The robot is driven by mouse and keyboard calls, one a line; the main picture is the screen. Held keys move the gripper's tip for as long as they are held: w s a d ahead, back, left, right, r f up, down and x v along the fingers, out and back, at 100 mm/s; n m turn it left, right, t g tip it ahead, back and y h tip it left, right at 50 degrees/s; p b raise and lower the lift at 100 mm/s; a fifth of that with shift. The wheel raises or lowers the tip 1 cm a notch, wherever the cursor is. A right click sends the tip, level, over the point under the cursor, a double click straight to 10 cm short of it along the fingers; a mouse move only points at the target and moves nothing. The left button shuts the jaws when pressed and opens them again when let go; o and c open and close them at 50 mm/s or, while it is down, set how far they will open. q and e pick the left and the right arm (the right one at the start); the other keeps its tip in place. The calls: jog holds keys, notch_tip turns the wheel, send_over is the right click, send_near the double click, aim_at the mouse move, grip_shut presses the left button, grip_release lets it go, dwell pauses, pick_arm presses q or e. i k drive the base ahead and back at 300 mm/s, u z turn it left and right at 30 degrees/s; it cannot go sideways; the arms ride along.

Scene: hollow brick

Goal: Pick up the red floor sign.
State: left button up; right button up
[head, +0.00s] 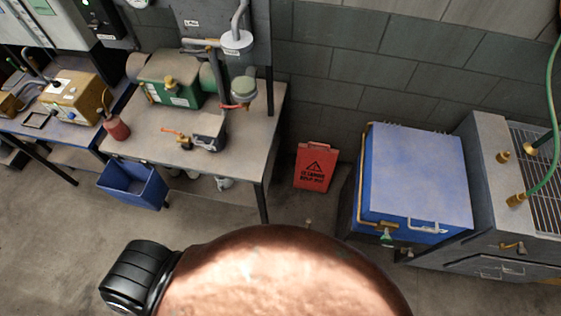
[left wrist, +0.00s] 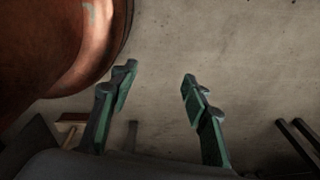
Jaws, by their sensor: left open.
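The red floor sign (head: 314,167) stands on the floor against the grey block wall in the head view, between the workbench and the blue chest. It bears a black warning triangle and dark lettering. My left gripper (left wrist: 159,76) shows in the left wrist view, its two green-sided fingers apart with only concrete floor between them. No sign shows in that view, and neither gripper shows in the head view.
A workbench (head: 150,140) with valves is left of the sign, with a blue bin (head: 133,185) at its side. A blue chest (head: 415,175) is right of it. A large rounded copper-coloured surface (head: 270,280) fills the front; it hides floor there.

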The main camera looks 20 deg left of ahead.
aim_at(314, 165)
jog(key=u, duration=2.65)
jog(key=i, duration=0.9)
jog(key=z, duration=2.3)
